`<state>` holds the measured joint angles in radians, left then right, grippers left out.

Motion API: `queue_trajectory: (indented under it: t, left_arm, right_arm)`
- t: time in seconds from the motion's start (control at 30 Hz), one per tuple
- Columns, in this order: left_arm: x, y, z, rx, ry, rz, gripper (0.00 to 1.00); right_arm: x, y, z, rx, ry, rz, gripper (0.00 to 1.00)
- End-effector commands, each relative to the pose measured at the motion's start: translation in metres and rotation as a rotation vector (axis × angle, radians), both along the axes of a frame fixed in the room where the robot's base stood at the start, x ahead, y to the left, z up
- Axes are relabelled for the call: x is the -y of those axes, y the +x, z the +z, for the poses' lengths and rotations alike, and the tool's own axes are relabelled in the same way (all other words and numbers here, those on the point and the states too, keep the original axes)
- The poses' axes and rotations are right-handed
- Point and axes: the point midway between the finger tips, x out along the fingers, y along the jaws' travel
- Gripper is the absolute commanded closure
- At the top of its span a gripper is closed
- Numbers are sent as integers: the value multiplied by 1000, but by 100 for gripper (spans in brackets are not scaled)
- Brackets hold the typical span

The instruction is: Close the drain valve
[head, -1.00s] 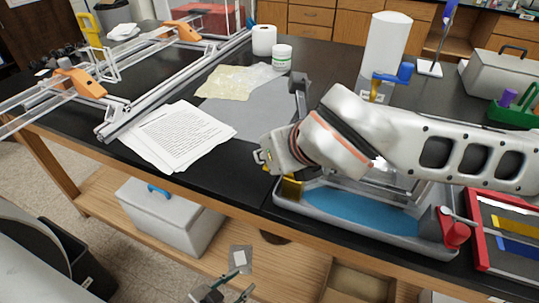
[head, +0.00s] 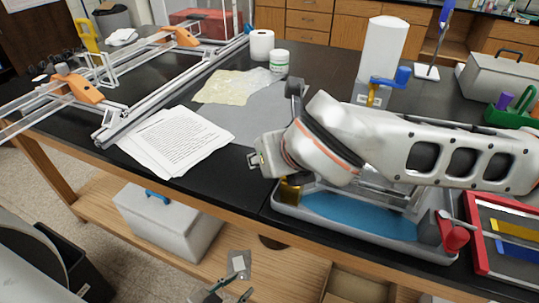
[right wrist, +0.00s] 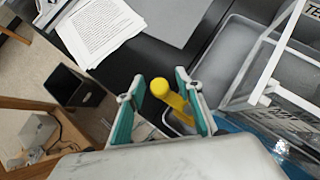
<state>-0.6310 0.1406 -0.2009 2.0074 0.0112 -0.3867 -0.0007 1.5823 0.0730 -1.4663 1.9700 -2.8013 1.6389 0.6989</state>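A yellow valve handle with a round knob (right wrist: 168,93) shows in the right wrist view, at the near-left corner of a grey tray (right wrist: 217,50). In the head view a gold-coloured valve body (head: 290,189) sits at the left corner of the tray (head: 350,238), which holds blue liquid, partly hidden by my right arm. My right gripper (right wrist: 159,78) is open, its teal-padded fingers on either side of the yellow handle with gaps visible; contact cannot be told. My left gripper (head: 240,279) is open and empty, low in front of the bench.
A red-handled valve (head: 453,236) is at the tray's right end. A blue-handled valve (head: 390,79) is by a white cylinder (head: 381,50). Papers (head: 175,140) lie left of the tray. A metal rail frame (head: 150,95) fills the back left. A red-edged tray (head: 474,235) stands close on the right.

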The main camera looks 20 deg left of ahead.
Motion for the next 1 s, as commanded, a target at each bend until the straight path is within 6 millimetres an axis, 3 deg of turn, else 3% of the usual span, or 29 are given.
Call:
queue_trajectory:
  t: [0.27,0.7,1.0]
  left_arm:
    - [0,-2,-2,-4,2,-2,64]
    - [1,-2,-1,-3,0,-1,64]
    - [1,-2,-1,-4,-1,-1,64]
  right_arm:
    - [3,-3,6,2,2,1,64]
    - [41,-46,64,4,2,1,64]
    - [56,-62,84,1,0,1,64]
